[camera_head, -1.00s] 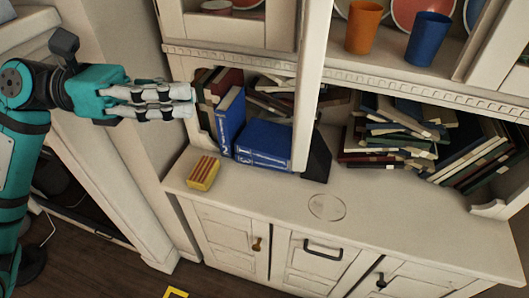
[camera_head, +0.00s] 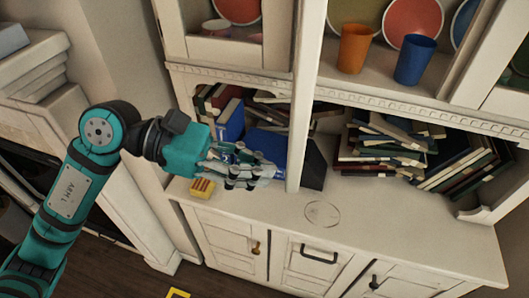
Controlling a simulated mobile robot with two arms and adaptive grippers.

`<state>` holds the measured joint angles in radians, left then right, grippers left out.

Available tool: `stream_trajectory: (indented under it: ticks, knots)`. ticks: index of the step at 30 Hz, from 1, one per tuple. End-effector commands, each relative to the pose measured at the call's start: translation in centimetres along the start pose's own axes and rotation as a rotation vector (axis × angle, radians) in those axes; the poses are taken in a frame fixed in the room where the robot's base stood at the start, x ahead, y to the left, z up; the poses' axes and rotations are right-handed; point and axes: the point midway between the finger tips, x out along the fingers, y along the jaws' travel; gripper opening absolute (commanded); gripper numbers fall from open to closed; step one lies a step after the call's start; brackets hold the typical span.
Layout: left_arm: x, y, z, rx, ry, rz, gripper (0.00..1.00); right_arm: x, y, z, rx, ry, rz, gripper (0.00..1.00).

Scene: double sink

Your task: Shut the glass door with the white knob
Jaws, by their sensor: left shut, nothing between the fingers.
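A white-framed panel (camera_head: 235,53), which looks like a glass door, is at the top left of the cabinet, with dishes behind it. Part of another white frame (camera_head: 508,101) shows at the upper right edge. No white knob shows, so I cannot tell which is the named door or how far open it is. My left gripper (camera_head: 279,173) is shut and empty, below the left panel. It is in front of the blue books (camera_head: 283,146) and left of a white upright (camera_head: 305,100). My right gripper is out of view.
A yellow striped block (camera_head: 202,188) sits on the counter under my left gripper. A clear round disc (camera_head: 322,213) lies right of the upright. Stacked books (camera_head: 390,150) fill the right shelf. An orange cup (camera_head: 353,48) and a blue cup (camera_head: 414,60) stand above.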

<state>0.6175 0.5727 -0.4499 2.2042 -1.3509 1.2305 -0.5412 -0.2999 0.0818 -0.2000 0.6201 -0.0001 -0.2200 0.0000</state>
Motion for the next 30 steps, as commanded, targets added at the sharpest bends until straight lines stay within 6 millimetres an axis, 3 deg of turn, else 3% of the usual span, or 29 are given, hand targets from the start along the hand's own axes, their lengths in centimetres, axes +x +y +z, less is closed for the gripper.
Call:
stream_trajectory:
  ticks: [4, 20, 26, 30]
  knots:
    - [0.9, 0.0, 0.4, -0.001, -0.001, 0.000, 0.00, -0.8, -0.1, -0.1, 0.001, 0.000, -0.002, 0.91]
    - [1.6, -0.1, 0.4, 0.000, 0.000, -0.001, 0.00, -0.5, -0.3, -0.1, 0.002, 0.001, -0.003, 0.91]
    - [4.0, -0.3, 1.1, 0.004, -0.002, -0.004, 0.00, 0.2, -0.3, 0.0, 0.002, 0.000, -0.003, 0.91]
    - [7.0, -0.2, 1.9, 0.006, -0.002, -0.004, 0.00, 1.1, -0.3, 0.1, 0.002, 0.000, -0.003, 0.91]
